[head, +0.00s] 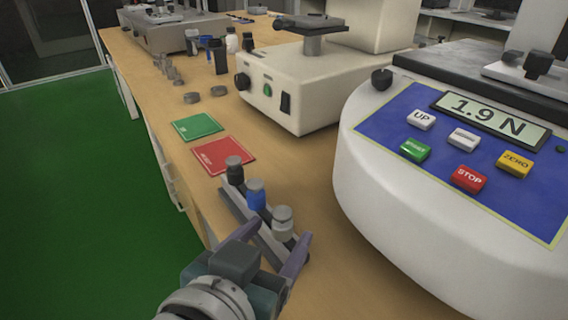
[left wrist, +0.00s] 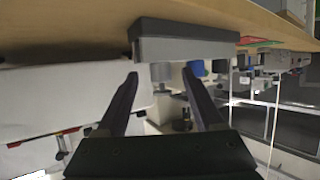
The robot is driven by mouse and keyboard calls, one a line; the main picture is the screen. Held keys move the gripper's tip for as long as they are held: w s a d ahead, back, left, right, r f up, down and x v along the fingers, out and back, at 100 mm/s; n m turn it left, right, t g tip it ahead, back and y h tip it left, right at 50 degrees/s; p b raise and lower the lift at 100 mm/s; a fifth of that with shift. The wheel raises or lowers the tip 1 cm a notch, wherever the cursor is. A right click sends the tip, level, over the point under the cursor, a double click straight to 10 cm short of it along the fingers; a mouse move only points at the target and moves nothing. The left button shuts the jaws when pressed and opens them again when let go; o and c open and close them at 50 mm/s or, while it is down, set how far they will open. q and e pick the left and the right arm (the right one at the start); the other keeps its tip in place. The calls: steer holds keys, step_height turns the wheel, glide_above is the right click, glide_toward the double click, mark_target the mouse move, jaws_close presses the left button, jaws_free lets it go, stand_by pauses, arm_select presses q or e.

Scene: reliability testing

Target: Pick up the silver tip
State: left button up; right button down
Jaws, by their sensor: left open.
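The silver tip (head: 282,217) stands upright at the near end of a grey rack (head: 239,203), in a dark holder. A blue tip (head: 256,194) and a dark grey tip (head: 234,168) stand behind it in the same row. My left gripper (head: 277,236) is open at the near end of the rack, its fingers on either side of the silver tip. The left wrist view, which looks upside down, shows the silver tip (left wrist: 160,73) between the open fingers (left wrist: 160,84). I cannot tell whether either finger touches it. My right gripper is not in view.
A red pad (head: 222,156) and a green pad (head: 196,127) lie beyond the rack. A large white tester (head: 400,215) reading 1.9 N stands close on the right. A white instrument (head: 300,85) stands behind. Small metal parts (head: 192,97) lie farther back. The table's left edge is near.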

arm_select(q)
steer(key=shift+x, duration=0.8)
jaws_close()
